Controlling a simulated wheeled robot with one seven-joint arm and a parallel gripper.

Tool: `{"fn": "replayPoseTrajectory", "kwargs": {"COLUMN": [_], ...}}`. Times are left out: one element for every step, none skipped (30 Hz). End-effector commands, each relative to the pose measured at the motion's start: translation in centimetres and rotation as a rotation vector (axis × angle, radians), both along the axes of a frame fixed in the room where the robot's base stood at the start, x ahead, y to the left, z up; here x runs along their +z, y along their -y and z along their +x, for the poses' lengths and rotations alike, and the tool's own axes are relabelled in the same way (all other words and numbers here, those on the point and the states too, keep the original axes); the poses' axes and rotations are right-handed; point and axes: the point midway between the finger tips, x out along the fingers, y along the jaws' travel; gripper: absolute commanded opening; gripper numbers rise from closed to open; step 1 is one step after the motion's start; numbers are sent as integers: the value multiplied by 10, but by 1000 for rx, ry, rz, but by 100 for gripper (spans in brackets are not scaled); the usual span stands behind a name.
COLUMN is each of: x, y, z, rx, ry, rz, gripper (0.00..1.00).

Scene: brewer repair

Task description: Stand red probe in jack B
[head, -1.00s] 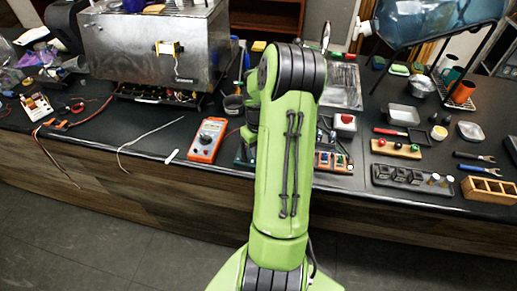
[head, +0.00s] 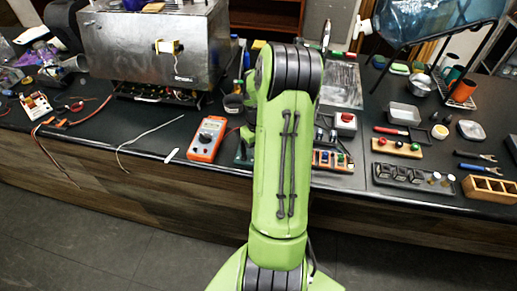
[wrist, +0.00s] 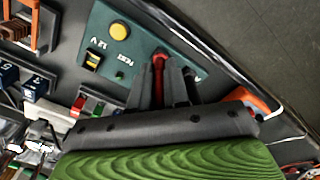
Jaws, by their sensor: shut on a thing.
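My gripper (wrist: 162,82) is shut on the red probe (wrist: 158,64) in the wrist view. The probe's red body shows between the dark fingers, in front of a dark green panel (wrist: 142,48). The panel carries a yellow button, a small switch and the labels "12 V" and "TEST". The fingers hide the probe's tip, so I cannot tell whether it touches the panel or enters a jack. I cannot make out jack B. In the head view my arm hides the gripper, the probe and most of the panel.
The orange multimeter (head: 207,138) lies left of my arm on the dark bench. Right of my arm are a red button box (head: 345,122) and a wooden holder (head: 488,189). The metal brewer (head: 150,50) stands behind. Loose wires cross the bench's left part.

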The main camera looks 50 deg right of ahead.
Motion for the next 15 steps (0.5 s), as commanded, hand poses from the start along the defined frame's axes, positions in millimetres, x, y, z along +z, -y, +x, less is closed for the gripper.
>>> {"fn": "replayPoseTrajectory", "kwargs": {"x": [0,0,0,0,0,0,0,0,0,0,0,0,0,1,3], "y": [0,0,0,0,0,0,0,0,0,0,0,0,0,0,0], "z": [0,0,0,0,0,0,0,0,0,0,0,0,0,0,0], "rx": [0,0,0,0,-1,-1,-1,-1,-1,-1,-1,-1,-1,-1,-1], "ry": [0,0,0,0,0,0,0,0,0,0,0,0,0,0,1], "rz": [0,0,0,0,0,0,0,0,0,0,0,0,0,0,-1], "gripper": [20,25,31,36,40,45,45,45,45,45,45,45,45,45,45]}}
